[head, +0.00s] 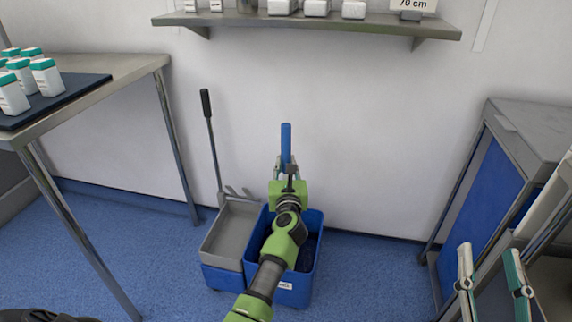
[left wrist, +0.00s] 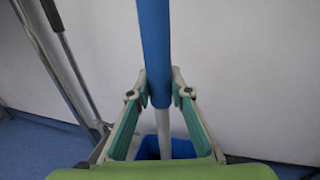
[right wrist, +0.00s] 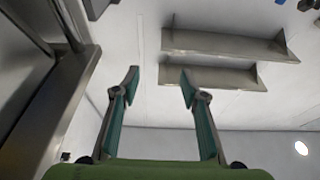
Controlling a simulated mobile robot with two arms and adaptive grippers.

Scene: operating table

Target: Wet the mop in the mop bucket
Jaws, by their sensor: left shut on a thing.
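The mop's blue handle (head: 286,135) stands upright near the wall. It also shows in the left wrist view (left wrist: 156,45), where a thinner pale shaft continues below the blue part. My left gripper (head: 287,168) is shut on the handle, near the lower end of the blue part (left wrist: 162,88). The blue mop bucket (head: 293,292) stands on the floor below, partly hidden by my left arm. A dark mass, perhaps the mop head, shows inside it. My right gripper (head: 488,252) is open and empty at the lower right, its fingers apart in the right wrist view (right wrist: 159,78).
A grey wringer tray (head: 228,235) with a dark-gripped lever (head: 206,105) adjoins the bucket on the left. A metal table (head: 110,68) with white bottles stands at left, a blue-sided cabinet (head: 485,195) at right. A shelf (head: 310,22) hangs above.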

